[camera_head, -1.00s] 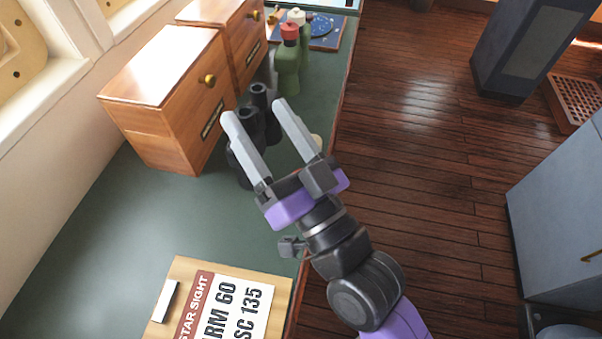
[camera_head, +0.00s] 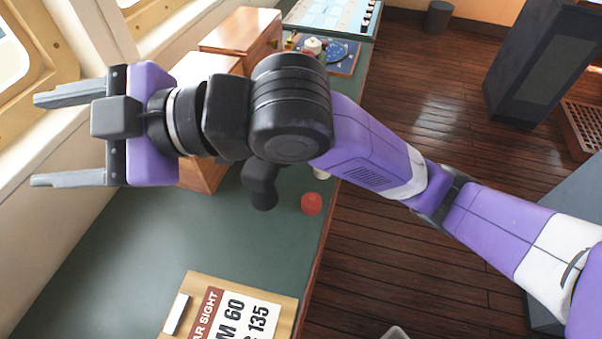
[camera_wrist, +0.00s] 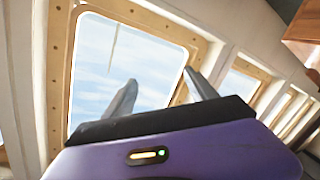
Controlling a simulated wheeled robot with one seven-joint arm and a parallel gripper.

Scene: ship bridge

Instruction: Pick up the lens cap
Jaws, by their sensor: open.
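No lens cap can be named with certainty. A small round red piece (camera_head: 312,204) lies on the green counter near its right edge, and I cannot tell if it is the cap. Black binoculars (camera_head: 262,187) stand just left of it, partly hidden behind my wrist. My gripper (camera_head: 36,139) is open and empty, high at the left, pointing left toward the windows and well away from the red piece. In the wrist view, the two grey fingers (camera_wrist: 160,95) are apart with only a window behind them.
A wooden board with a lettered card (camera_head: 240,310) lies on the near counter. Wooden drawer boxes (camera_head: 240,35) stand along the window side, partly behind my arm. A white-topped bottle (camera_head: 313,45) and a blue chart plate (camera_head: 345,52) are farther back. The left counter (camera_head: 120,240) is clear.

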